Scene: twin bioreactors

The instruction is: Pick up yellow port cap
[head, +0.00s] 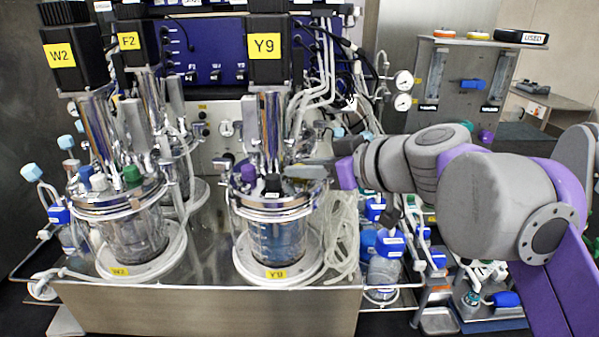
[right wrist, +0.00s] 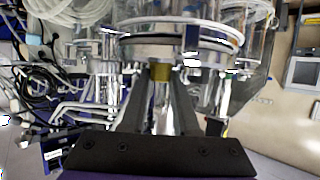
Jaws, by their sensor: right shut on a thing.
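The yellow port cap (right wrist: 160,72) shows in the right wrist view between the tips of my right gripper (right wrist: 160,82), which is shut on it. In the head view my right gripper (head: 292,172) reaches in from the right to the lid of the Y9 vessel (head: 285,240), beside a black cap (head: 272,183) and a purple cap (head: 248,172). The yellow cap cannot be made out there. I cannot tell whether it is still seated in its port. My left gripper is not in view.
The W2 vessel (head: 135,235) stands to the left with several coloured caps on its lid. Coiled clear tubing (head: 341,235) hangs right of Y9. A metal cabinet (head: 462,75) with coloured rings on top stands at the back right. Blue-capped bottles (head: 385,265) stand at lower right.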

